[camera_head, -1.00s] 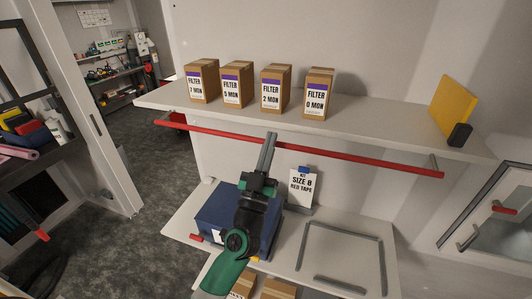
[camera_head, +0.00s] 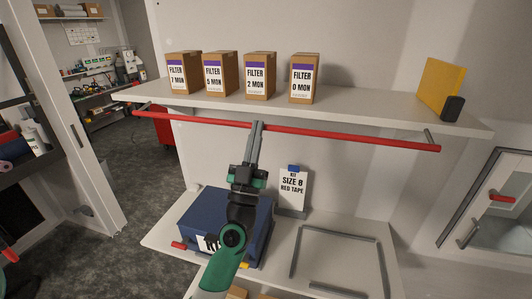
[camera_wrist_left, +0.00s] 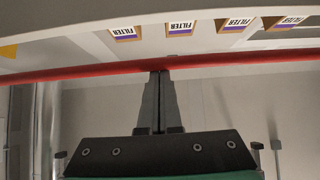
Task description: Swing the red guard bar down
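The red guard bar (camera_head: 350,139) runs along the front of the upper shelf, just below the shelf edge, held by short grey arms at its ends. It also crosses the left wrist view (camera_wrist_left: 90,74). My left gripper (camera_head: 258,125) points up at the bar left of its middle. In the left wrist view its two fingers (camera_wrist_left: 160,74) lie close together, and their tips overlap the bar's lower edge. They look shut with nothing between them. I cannot tell whether the tips touch the bar. My right gripper is not in view.
Several filter boxes (camera_head: 260,76) and a yellow panel (camera_head: 438,86) stand on the upper shelf (camera_head: 370,112). A blue box (camera_head: 200,216) and a label card (camera_head: 292,188) stand on the lower shelf (camera_head: 285,270), beside a grey frame outline (camera_head: 376,262).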

